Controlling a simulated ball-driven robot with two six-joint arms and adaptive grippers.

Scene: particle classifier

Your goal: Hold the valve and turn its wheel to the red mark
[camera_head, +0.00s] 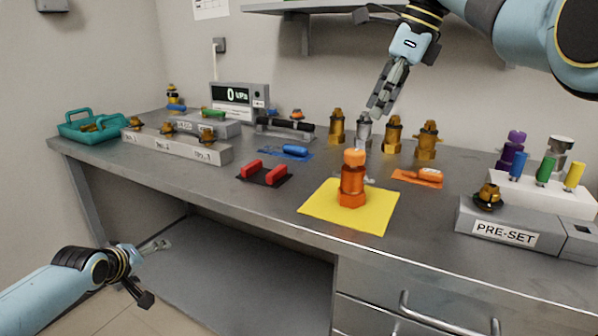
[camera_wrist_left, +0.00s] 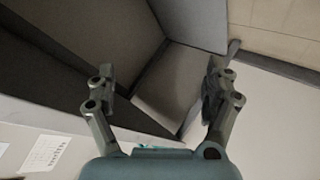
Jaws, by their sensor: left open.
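An orange valve-like body (camera_head: 352,182) stands upright on a yellow mat (camera_head: 322,211) near the bench's front edge; no gripper touches it. Several brass bodies (camera_head: 427,140) and a silver one (camera_head: 363,132) stand behind it. I cannot make out a red mark on a wheel. My left gripper (camera_head: 154,272) is open and empty, low in front of the bench at the left; its spread fingers (camera_wrist_left: 160,82) show in the left wrist view with nothing between them. My right gripper (camera_head: 384,93) hangs above the back of the bench near the silver body; its fingers look close together.
A PRE-SET block (camera_head: 470,232) with a small brass valve (camera_head: 489,197) stands at the right. A grey rail (camera_head: 180,146) with several brass valves, a teal tray (camera_head: 85,130) and a gauge reading 0 kPa (camera_head: 239,98) are at the left. A drawer handle (camera_head: 450,322) juts out in front.

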